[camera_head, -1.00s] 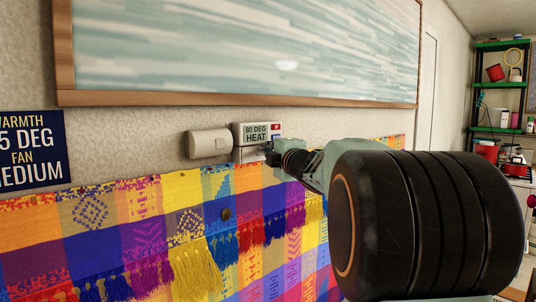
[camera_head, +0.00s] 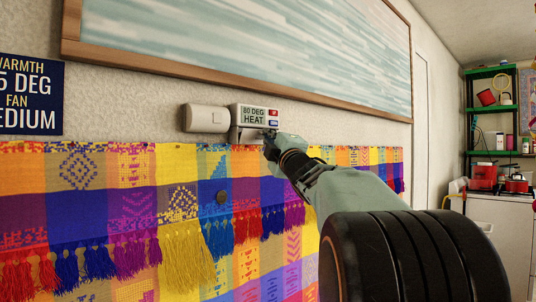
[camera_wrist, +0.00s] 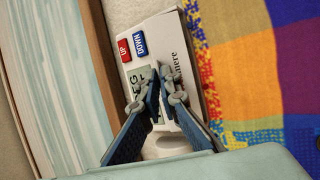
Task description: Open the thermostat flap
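The white thermostat (camera_head: 252,106) is on the wall, its display reading 80 DEG HEAT, with a red and a blue button. In the wrist view the thermostat (camera_wrist: 172,28) has UP and DOWN buttons beside the display. A white panel (camera_wrist: 178,52) with partly hidden lettering lies along the display; it appears to be the flap. In the head view, a pale part shows under the display, its angle unclear. My gripper (camera_head: 270,136) is at the thermostat's lower right. In the wrist view my gripper (camera_wrist: 163,82) has its fingertips close together over the display and panel edge; whether they pinch it is unclear.
A white box (camera_head: 205,118) is on the wall just left of the thermostat. A framed picture (camera_head: 240,88) hangs above, and a bright woven cloth (camera_head: 100,200) covers the wall below. A sign (camera_head: 30,95) is at far left; green shelves (camera_head: 490,112) stand at far right.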

